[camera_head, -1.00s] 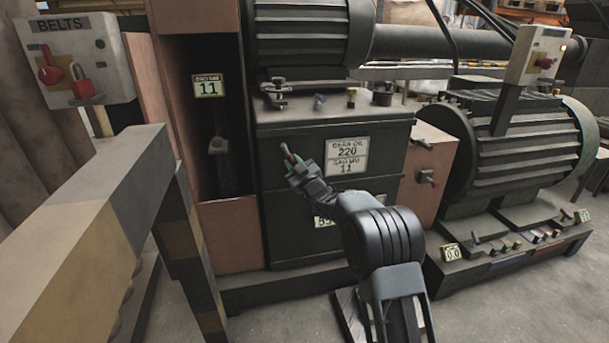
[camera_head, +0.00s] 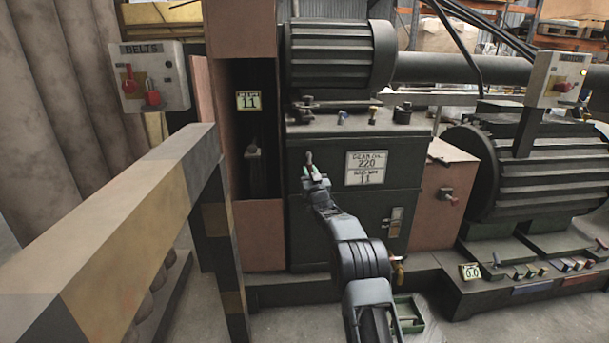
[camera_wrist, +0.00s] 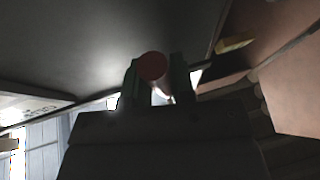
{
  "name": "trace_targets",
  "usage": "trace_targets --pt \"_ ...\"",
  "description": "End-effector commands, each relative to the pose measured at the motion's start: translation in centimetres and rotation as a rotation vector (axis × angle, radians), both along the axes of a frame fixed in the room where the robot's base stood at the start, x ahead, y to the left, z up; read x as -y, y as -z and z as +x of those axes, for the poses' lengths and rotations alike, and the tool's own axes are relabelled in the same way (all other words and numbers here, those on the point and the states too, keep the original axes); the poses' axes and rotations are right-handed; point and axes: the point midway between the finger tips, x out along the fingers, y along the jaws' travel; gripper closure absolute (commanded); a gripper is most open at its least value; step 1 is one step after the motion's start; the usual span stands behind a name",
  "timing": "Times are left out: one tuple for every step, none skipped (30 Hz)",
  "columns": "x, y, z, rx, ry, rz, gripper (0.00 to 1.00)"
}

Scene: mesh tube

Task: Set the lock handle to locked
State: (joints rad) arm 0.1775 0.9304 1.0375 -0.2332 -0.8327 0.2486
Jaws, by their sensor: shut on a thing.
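A grey box marked BELTS (camera_head: 178,85) is at the upper left in the head view. It carries a red handle (camera_head: 128,82) and a red padlock-like piece (camera_head: 153,98); I cannot tell which, if either, is the lock handle. My gripper (camera_head: 311,168) is in front of the dark green cabinet, well right of that box. It is shut on a small red-tipped piece. In the wrist view a dull red round end (camera_wrist: 152,67) shows between the fingers. The rest of the piece is hidden, and I cannot tell whether it is fixed to anything.
A yellow and grey striped barrier (camera_head: 150,225) stands at the left front. The dark green cabinet (camera_head: 300,235) bears a gear oil label (camera_head: 366,168). A ribbed motor (camera_head: 545,170) stands at the right. A green tray (camera_head: 408,312) lies on the floor beside my arm.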

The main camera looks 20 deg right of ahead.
Motion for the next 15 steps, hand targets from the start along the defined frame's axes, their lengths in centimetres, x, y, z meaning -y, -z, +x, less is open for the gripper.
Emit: trace_targets --pt "-0.28 -0.13 0.03 0.003 -0.005 0.002 1.00" --pt "-0.25 -0.14 0.02 0.003 -0.005 0.002 1.00" --pt "-0.22 -0.15 0.02 0.003 -0.004 0.002 1.00" --pt "-0.21 -0.15 0.02 0.004 -0.004 0.003 1.00" --pt "-0.19 -0.16 0.00 0.004 -0.004 0.003 1.00" --pt "-0.18 -0.16 0.00 0.004 -0.004 0.003 1.00" --pt "-0.17 -0.17 0.00 0.004 -0.004 0.003 1.00" --pt "-0.16 -0.18 0.00 0.004 -0.004 0.003 1.00" --pt "-0.15 -0.18 0.00 0.004 -0.004 0.003 1.00" --pt "-0.15 -0.18 0.00 0.004 -0.003 0.003 0.75" --pt "-0.14 -0.18 0.00 0.004 -0.003 0.003 0.72" --pt "-0.12 -0.17 -0.01 0.004 -0.003 0.003 0.68" --pt "-0.09 -0.17 -0.02 0.004 -0.003 0.003 0.66" --pt "-0.05 -0.17 -0.02 0.004 -0.002 0.002 0.63" --pt "0.01 -0.15 -0.02 0.004 -0.001 0.003 0.59"
